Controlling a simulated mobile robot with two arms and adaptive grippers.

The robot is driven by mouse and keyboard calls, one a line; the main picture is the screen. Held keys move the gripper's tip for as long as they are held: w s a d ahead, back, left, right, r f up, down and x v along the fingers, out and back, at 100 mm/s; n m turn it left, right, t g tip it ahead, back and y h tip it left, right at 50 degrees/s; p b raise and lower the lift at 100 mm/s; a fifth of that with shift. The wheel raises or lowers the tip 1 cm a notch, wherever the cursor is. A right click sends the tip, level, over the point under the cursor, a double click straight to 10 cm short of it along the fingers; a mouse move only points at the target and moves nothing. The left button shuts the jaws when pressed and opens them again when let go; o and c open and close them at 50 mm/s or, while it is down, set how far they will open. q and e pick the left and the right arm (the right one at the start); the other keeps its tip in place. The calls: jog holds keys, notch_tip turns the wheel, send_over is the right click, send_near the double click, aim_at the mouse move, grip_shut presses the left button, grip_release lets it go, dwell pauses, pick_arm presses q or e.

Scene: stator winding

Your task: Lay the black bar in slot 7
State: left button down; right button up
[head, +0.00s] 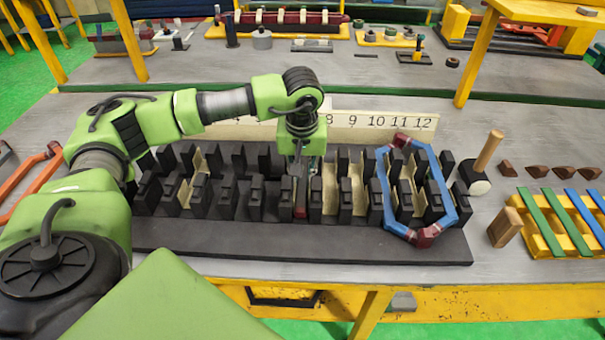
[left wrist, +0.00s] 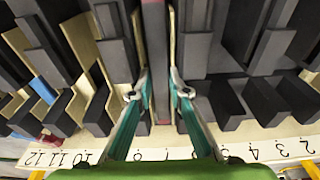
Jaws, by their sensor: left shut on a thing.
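The stator block (head: 350,246) is a long black base with rows of black teeth and slots between them. My left gripper (head: 301,166) is down among the teeth near the middle, left of the printed 8. In the left wrist view its two fingers (left wrist: 157,92) are closed on a long, narrow, dark bar (left wrist: 155,45) with a reddish tint. The bar runs lengthwise between two rows of teeth, in or just over a slot in the region of 7; its depth is unclear. My arm hides the number above it. My right gripper is out of view.
Cream liners (head: 330,188) stand in several slots. A blue coil with red ends (head: 376,206) loops around teeth at the right. A mallet (head: 487,152), a wooden block (head: 504,227) and a yellow rack (head: 555,238) of coloured strips lie right. The number board (head: 345,126) stands behind.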

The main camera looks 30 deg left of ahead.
aim_at(303, 180)
pick_arm(q)
jog(key=shift+f, duration=0.25)
dwell(0.7)
jog(key=c, duration=1.8)
grip_release()
jog(key=shift+c, duration=0.2)
jog(key=shift+r, duration=0.25)
jog(key=shift+r, duration=0.6)
notch_tip(303, 180, up, 8)
jog(key=p, duration=0.4)
jog(key=shift+f+p, duration=0.25)
jog(key=shift+p, duration=0.1)
